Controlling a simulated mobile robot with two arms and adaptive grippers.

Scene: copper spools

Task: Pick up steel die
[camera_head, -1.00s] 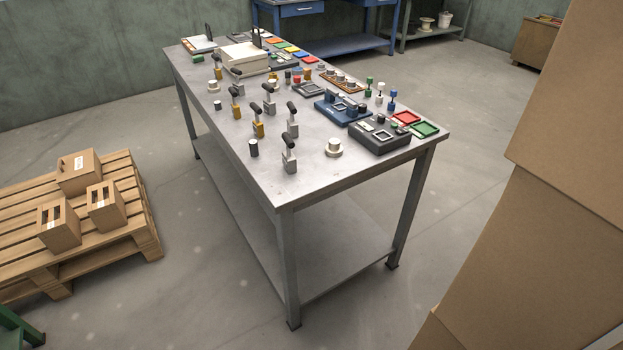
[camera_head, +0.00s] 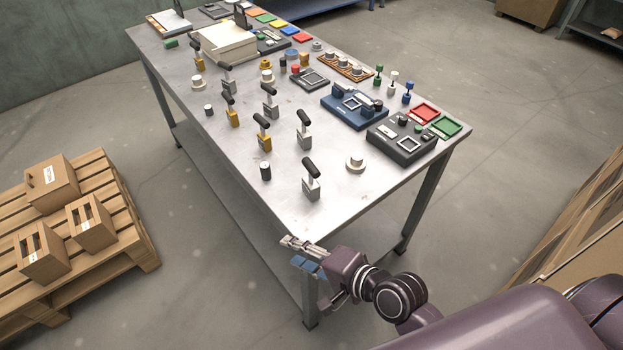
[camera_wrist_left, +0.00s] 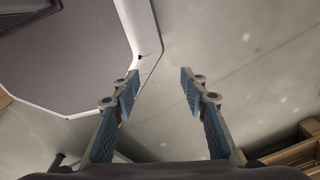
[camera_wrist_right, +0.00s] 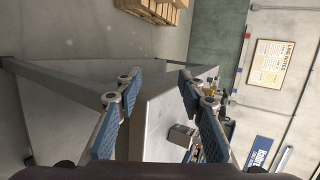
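Several upright black-handled tools stand on the metal table (camera_head: 215,150). Some have grey steel blocks and others brass-coloured ones. The steel die nearest me (camera_head: 312,188) stands close to the table's front corner. Other grey ones stand behind it (camera_head: 304,140) and further back (camera_head: 270,105). My right gripper (camera_head: 299,254) is open and empty, just outside the front edge, below and apart from the nearest die. In the right wrist view a grey block (camera_wrist_right: 182,135), seemingly that die's, shows between and beyond the fingers. My left gripper (camera_wrist_left: 158,88) is open and empty above the floor, outside the head view.
Brass-block tools (camera_head: 264,140) and a black cylinder (camera_head: 265,171) stand left of the nearest die. A pale round knob (camera_head: 356,163) is to its right. A dark fixture (camera_head: 402,142) and a blue one (camera_head: 352,108) lie further right. A pallet with boxes (camera_head: 78,232) is left.

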